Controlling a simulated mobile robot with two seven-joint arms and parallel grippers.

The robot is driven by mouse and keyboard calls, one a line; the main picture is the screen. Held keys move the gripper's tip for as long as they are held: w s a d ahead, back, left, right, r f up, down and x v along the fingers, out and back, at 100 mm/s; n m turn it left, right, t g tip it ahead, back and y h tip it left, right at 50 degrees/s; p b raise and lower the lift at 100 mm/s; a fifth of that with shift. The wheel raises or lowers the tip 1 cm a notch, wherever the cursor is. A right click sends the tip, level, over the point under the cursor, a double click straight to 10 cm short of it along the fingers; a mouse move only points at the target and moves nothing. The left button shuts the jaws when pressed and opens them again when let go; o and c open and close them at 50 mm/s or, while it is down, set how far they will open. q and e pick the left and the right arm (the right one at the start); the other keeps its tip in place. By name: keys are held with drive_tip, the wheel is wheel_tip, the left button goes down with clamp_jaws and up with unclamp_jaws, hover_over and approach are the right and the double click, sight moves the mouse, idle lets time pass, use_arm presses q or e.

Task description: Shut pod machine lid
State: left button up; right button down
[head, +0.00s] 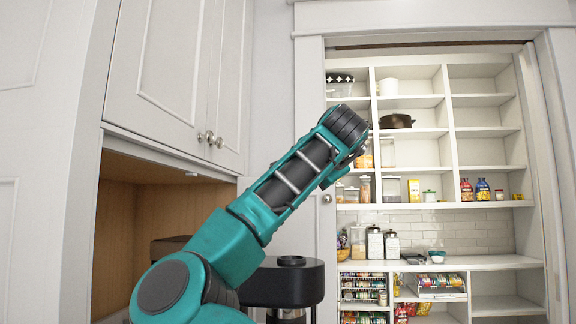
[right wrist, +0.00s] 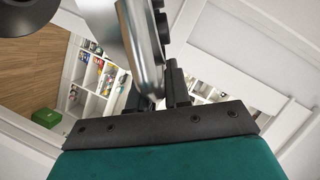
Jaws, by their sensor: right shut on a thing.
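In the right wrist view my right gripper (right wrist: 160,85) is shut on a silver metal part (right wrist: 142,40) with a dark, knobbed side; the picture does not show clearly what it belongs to. In the head view a black machine (head: 298,286) with a round piece on its top stands low in the middle, partly behind my teal arm. It looks like a coffee machine; I cannot tell whether it is the pod machine, or how its lid stands. No gripper shows in the head view, and my left gripper is out of sight.
A dark brown object (head: 168,247) sits in the wooden alcove (head: 150,215), partly covered by my arm. White cabinet doors (head: 175,65) hang above it. A stocked white shelf unit (head: 425,262) stands at the back right. A green box (right wrist: 46,117) shows in the right wrist view.

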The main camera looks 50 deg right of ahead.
use_arm(q)
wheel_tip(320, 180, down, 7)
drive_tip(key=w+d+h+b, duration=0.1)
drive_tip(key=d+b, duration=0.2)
drive_tip(key=b, duration=0.7)
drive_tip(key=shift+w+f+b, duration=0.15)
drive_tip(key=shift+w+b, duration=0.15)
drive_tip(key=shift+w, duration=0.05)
use_arm(e)
drive_tip(key=s+d+f+m+t, duration=0.1)
drive_tip(key=s+f+m, duration=0.1)
drive_tip(key=f, duration=0.5)
drive_tip(key=s+d+f+m+t+h, duration=0.1)
drive_tip(key=f+m, duration=0.3)
drive_tip(key=f, duration=0.4)
drive_tip(key=shift+s+t, duration=0.4)
drive_tip(key=shift+s, duration=0.15)
drive_tip(key=shift+f, duration=0.15)
drive_tip(key=c, duration=1.1)
unclamp_jaws()
drive_tip(key=shift+c, duration=0.2)
drive_tip(key=v, duration=1.2)
drive_tip(key=shift+s+a, duration=0.3)
